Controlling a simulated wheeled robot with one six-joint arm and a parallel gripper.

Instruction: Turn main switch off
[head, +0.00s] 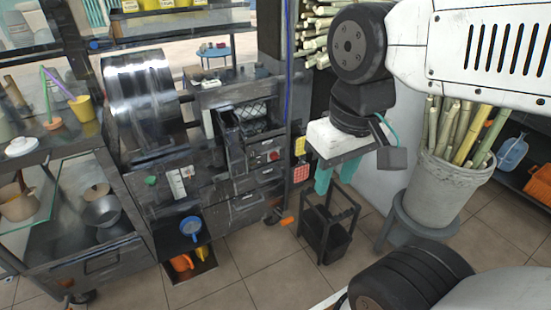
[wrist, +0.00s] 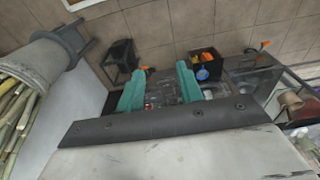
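The dark metal press cabinet (head: 228,185) stands left of centre in the head view. A red round control (head: 274,155) sits on its right front panel. A white switch plate (head: 182,183) and a green knob (head: 151,181) sit lower on the left front. I cannot tell which of these is the main switch, or its position. My gripper (head: 336,174) has two teal fingers, spread apart and empty. It hangs to the right of the cabinet, apart from it. In the wrist view the fingers (wrist: 161,76) frame part of the blurred cabinet front.
A black bin stand (head: 328,222) is on the floor below my gripper. A grey pot of cane (head: 449,185) stands on a stool at the right. A blue cup (head: 191,227) sits on a low shelf. A glass-shelved counter (head: 70,205) is at the left. Tiled floor lies in front.

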